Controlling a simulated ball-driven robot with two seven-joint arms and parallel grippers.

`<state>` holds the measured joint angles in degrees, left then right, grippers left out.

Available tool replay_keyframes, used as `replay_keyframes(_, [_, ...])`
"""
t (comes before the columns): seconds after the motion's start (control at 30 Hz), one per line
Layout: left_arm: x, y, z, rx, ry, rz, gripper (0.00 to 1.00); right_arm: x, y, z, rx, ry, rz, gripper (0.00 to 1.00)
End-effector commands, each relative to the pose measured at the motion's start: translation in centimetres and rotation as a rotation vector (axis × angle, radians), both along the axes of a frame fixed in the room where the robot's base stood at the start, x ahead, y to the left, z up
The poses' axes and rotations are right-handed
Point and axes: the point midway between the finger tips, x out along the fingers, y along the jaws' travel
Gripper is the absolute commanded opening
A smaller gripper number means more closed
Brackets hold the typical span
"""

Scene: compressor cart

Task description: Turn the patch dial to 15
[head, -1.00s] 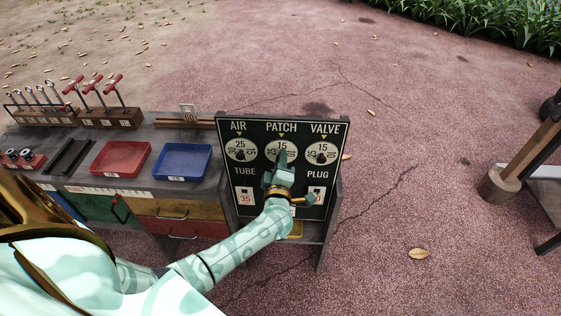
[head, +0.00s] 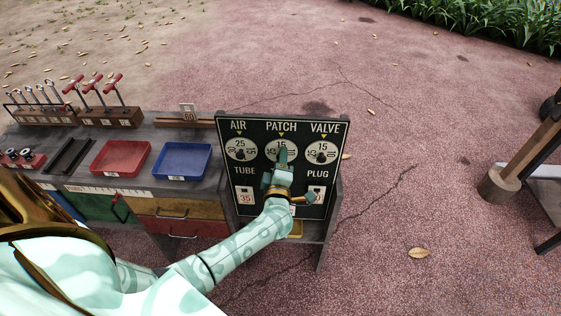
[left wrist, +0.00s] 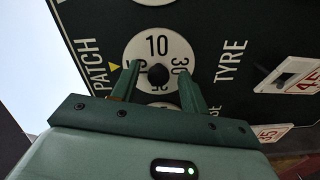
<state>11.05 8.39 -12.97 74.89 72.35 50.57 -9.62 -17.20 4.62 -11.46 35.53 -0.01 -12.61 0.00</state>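The patch dial (head: 281,144) is the middle white dial in the top row of the dark panel, with 15 at its top under the yellow pointer. In the left wrist view the dial (left wrist: 157,47) shows 10 and 30, and a partly covered number beside the yellow pointer (left wrist: 114,67). My left gripper (head: 283,157) is at the dial. Its two fingers stand apart on either side of the dark knob (left wrist: 158,75), with visible gaps. The fingers cover part of the dial's lower face. My right gripper is not in view.
The air dial (head: 240,149) reads 25 and the valve dial (head: 321,152) reads 15, close on either side. A red tray (head: 121,158) and a blue tray (head: 182,161) sit on the cart at left.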

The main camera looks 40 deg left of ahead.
Motion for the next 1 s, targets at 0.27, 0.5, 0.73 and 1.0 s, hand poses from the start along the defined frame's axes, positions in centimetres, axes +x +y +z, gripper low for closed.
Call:
replay_keyframes(0.27, [-1.4, -0.9, 0.2, -0.001, -0.001, 0.0, 0.45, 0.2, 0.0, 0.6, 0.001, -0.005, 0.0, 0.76])
replay_keyframes(0.5, [-6.7, -4.1, 0.3, -0.003, 0.001, 0.0, 0.45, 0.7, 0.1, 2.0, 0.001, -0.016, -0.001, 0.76])
replay_keyframes(0.73, [-11.5, -7.0, 0.2, -0.001, 0.002, 0.001, 0.45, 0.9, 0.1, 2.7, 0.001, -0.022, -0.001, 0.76])
replay_keyframes(1.0, [-13.8, -8.5, 0.1, 0.0, 0.0, 0.0, 0.45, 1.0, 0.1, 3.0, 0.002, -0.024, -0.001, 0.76])
